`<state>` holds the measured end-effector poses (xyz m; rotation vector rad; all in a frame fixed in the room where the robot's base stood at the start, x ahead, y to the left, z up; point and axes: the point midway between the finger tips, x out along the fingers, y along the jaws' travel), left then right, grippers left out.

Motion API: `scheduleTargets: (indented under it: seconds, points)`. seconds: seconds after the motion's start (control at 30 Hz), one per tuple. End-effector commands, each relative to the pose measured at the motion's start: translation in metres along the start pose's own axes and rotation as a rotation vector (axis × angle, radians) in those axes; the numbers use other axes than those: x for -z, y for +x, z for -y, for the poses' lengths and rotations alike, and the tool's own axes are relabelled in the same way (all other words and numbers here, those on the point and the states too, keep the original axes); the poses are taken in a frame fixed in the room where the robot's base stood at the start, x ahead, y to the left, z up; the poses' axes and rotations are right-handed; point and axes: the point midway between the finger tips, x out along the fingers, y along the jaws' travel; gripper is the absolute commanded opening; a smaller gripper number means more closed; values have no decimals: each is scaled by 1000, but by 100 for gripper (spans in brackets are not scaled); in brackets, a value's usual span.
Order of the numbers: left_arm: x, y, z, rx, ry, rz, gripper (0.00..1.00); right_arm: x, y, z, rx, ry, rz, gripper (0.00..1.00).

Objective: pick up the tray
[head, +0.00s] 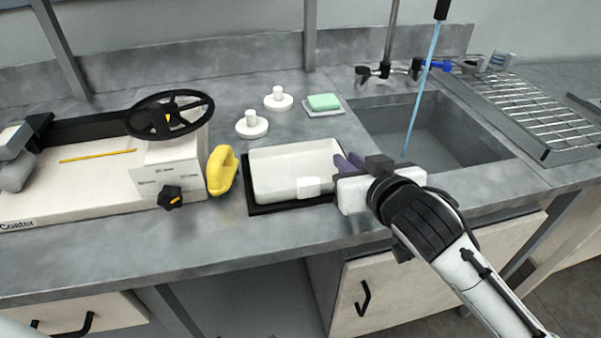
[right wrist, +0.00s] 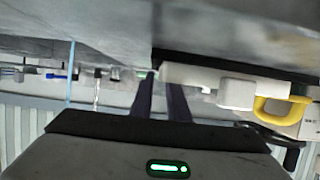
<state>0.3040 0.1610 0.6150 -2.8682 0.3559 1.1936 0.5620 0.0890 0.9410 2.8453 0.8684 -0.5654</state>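The white tray (head: 285,190) is a shallow rectangular tub on the bench, with a black base (head: 262,209) under it. A pale square piece (head: 308,187) sits at its front side. My right gripper (head: 349,163) is at the tray's right end, its two dark purple fingers pointing at the right rim. In the right wrist view, the fingers (right wrist: 161,80) stand apart with a narrow gap, close to the end of the white tray (right wrist: 195,76). I cannot tell whether they touch it. My left gripper is not in view.
A yellow handle-like object (head: 222,171) stands close to the tray's left. Beyond it is a coater machine (head: 168,180) with a black wheel. White knobbed discs (head: 252,125) and a green sponge (head: 323,102) lie behind the tray. A sink (head: 440,135) is to the right.

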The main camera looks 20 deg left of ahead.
Motion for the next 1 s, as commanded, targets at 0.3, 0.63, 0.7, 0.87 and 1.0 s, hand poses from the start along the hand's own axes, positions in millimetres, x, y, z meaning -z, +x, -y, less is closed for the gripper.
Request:
scheduleTargets:
  seconds: [0.3,0.63,0.7,0.87,1.0]
  points:
    - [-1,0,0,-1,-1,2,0,1,0,0,0,1,-2,0]
    - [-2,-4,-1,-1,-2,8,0,22,-9,0,0,0,-6,0]
    - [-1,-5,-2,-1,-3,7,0,36,-14,0,1,1,-8,0]
    - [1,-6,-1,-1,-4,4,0,66,-27,0,1,1,-8,0]
    - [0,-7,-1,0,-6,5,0,84,-36,-1,-2,2,-5,0]
